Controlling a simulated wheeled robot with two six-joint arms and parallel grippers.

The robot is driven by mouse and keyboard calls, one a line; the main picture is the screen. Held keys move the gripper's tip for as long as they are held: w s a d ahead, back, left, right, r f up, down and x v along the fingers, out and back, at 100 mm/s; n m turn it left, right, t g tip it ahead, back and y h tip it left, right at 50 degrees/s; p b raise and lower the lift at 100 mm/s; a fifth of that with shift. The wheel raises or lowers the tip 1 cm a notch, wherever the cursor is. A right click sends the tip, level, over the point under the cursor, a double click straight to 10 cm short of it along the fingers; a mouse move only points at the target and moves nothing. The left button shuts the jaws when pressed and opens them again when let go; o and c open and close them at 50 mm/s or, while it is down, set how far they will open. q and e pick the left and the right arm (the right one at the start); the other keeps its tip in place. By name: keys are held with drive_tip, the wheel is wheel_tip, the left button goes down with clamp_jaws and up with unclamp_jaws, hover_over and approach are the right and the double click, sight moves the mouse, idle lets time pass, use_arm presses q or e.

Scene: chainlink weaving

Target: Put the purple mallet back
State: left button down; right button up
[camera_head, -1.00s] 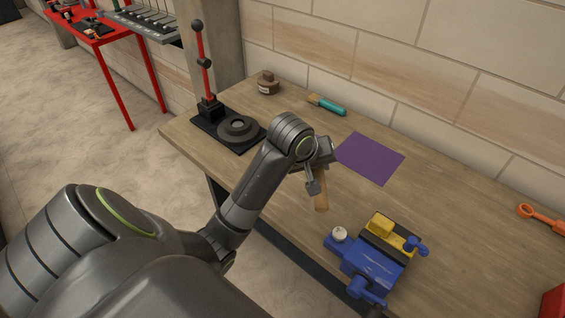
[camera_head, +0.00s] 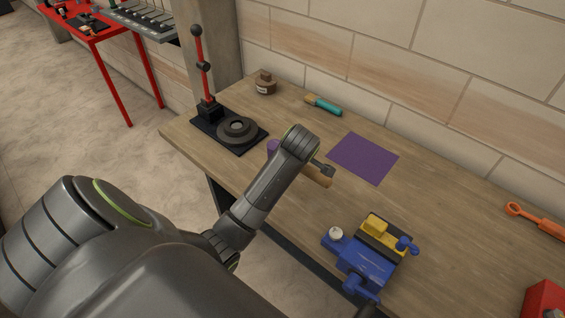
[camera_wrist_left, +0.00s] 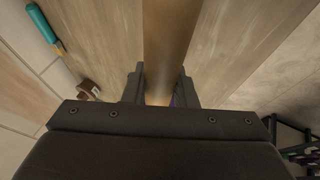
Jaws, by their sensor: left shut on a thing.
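The purple mallet shows its purple head (camera_head: 272,147) just left of my left wrist in the head view. Its wooden handle (camera_head: 319,177) comes out to the right of the wrist. My left gripper (camera_head: 325,169) is shut on the handle, above the workbench. In the left wrist view the handle (camera_wrist_left: 168,40) runs up from between the jaws (camera_wrist_left: 160,85). A small patch of purple shows low between the jaws. My wrist hides the middle of the mallet. A flat purple mat (camera_head: 363,158) lies bare on the bench, right of the gripper.
On the workbench (camera_head: 440,195) stand a black press with a round base (camera_head: 237,130), a brown pot (camera_head: 265,83), a teal-handled brush (camera_head: 324,105), a blue vise (camera_head: 365,265) and an orange wrench (camera_head: 535,217). Clear wood surrounds the mat.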

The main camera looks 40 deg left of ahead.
use_arm(q)
wheel_tip(320, 180, down, 3)
drive_tip(key=shift+f, duration=0.1)
wheel_tip(320, 180, down, 3)
drive_tip(key=shift+f+p, duration=0.2)
drive_tip(key=shift+p, duration=0.65)
drive_tip(key=shift+f+p, duration=0.35)
drive_tip(key=shift+f, duration=0.25)
drive_tip(key=c, duration=1.2)
unclamp_jaws()
drive_tip(key=shift+o, duration=0.2)
